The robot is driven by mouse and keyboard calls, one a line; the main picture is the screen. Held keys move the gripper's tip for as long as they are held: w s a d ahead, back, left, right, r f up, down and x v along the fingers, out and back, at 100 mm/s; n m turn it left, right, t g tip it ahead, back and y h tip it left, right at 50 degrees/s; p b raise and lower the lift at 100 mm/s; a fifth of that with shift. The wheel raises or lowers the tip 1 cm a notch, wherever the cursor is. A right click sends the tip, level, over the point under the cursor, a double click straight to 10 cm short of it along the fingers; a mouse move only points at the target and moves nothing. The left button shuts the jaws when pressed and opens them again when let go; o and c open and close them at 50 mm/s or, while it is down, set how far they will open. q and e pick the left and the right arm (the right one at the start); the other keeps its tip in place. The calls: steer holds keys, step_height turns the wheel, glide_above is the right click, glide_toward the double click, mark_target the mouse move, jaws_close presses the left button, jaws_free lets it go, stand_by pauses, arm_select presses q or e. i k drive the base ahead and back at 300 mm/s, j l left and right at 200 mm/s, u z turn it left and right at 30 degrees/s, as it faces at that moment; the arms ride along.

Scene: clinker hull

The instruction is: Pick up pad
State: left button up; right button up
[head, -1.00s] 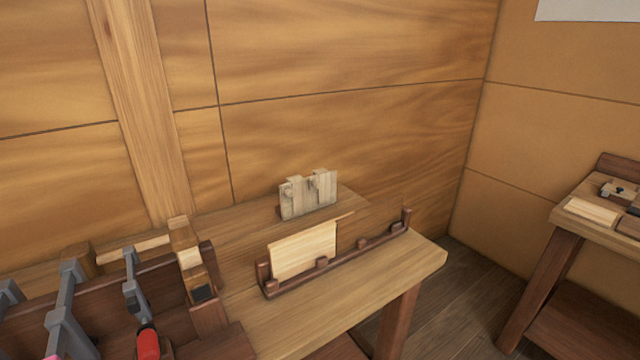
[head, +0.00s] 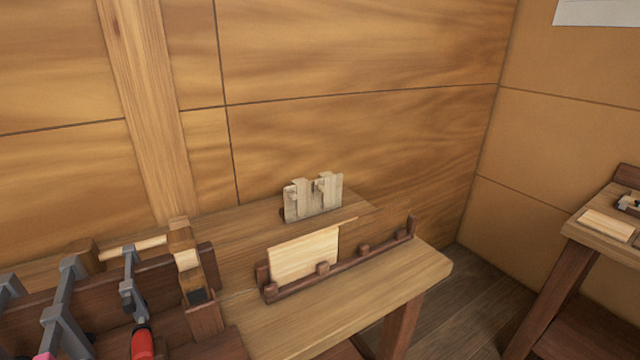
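I cannot tell for certain which thing is the pad. A pale, flat rectangular wooden piece (head: 303,257) stands on edge in the left part of a dark low rack (head: 345,271) on the bench. Behind it, a greyish wooden block with raised parts (head: 315,198) stands upright near the wall. Another pale flat piece (head: 606,224) lies on the bench at the right. Neither of my grippers shows in the head view.
The bench (head: 420,272) has bare room at its right end and front. Grey clamps (head: 66,295), one with a red handle (head: 142,344), hang on a dark wooden rack at the lower left. A floor gap separates the bench from the right bench (head: 590,233).

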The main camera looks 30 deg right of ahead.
mark_target(327, 185)
steer(key=l+u, duration=0.15)
steer(key=l, duration=0.25)
steer(key=l+u, duration=0.2)
steer(key=l, duration=0.2)
steer(key=k+l+u, duration=0.15)
steer(key=l, duration=0.25)
steer(key=l+u, duration=0.2)
steer(key=l, duration=0.2)
steer(key=k+l+u, duration=0.15)
steer(key=l, duration=0.25)
steer(key=k+l+u, duration=0.2)
steer(key=l, duration=0.15)
steer(key=l+u, duration=0.25)
steer(key=l, duration=0.25)
steer(key=l+u, duration=0.25)
steer(key=l, duration=0.25)
steer(key=k+l+u, duration=0.25)
steer(key=l, duration=0.2)
steer(key=l+u, duration=0.25)
steer(key=l, duration=0.25)
steer(key=l+u, duration=0.15)
steer(key=l, duration=0.2)
steer(key=k+l+u, duration=0.2)
steer(key=l, duration=0.15)
steer(key=l+u, duration=0.15)
steer(key=l, duration=0.2)
steer(key=k+l+u, duration=0.15)
steer(key=l, duration=0.2)
